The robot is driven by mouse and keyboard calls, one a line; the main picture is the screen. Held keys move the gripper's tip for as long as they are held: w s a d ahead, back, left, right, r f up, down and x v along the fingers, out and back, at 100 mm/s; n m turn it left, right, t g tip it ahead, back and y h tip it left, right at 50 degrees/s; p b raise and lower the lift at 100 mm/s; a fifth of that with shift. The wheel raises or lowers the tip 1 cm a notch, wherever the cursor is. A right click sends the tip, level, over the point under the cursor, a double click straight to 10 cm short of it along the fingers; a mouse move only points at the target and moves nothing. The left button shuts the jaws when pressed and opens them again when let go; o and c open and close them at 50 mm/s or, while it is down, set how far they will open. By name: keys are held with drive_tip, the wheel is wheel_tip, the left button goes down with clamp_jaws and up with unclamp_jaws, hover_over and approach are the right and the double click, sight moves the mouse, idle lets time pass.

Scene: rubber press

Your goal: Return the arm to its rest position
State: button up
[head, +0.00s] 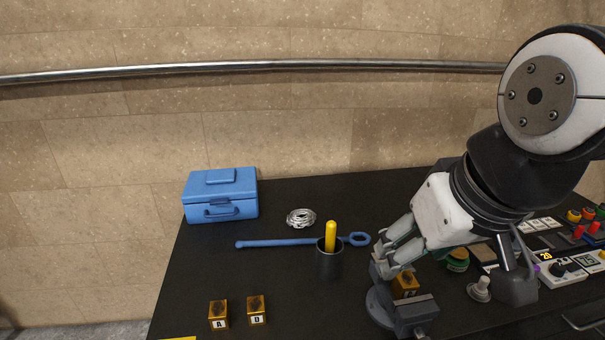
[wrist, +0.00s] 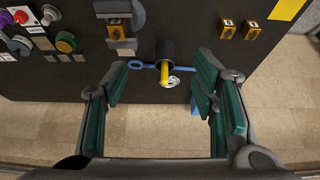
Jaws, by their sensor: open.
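My arm reaches in from the right in the head view. My gripper (head: 390,248) is tilted down over the black table, near a vise (head: 400,308) that has an orange block (head: 405,284) at its jaws. In the wrist view my gripper (wrist: 160,95) shows two green-padded fingers spread wide, with nothing held between them. A black cup (head: 328,262) with a yellow stick (head: 331,236) upright in it stands left of the gripper; the stick (wrist: 165,74) also shows beyond the fingers in the wrist view.
A blue toolbox (head: 221,196), a silver coil (head: 301,217) and a blue wrench (head: 275,243) lie toward the back. Lettered orange blocks A (head: 218,315) and D (head: 256,310) stand front left. Coloured buttons and a meter (head: 562,270) crowd the right. A wall rail (head: 250,67) runs behind.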

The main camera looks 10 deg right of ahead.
drive_tip(key=shift+s+a, duration=0.25)
drive_tip(key=shift+s, duration=0.4)
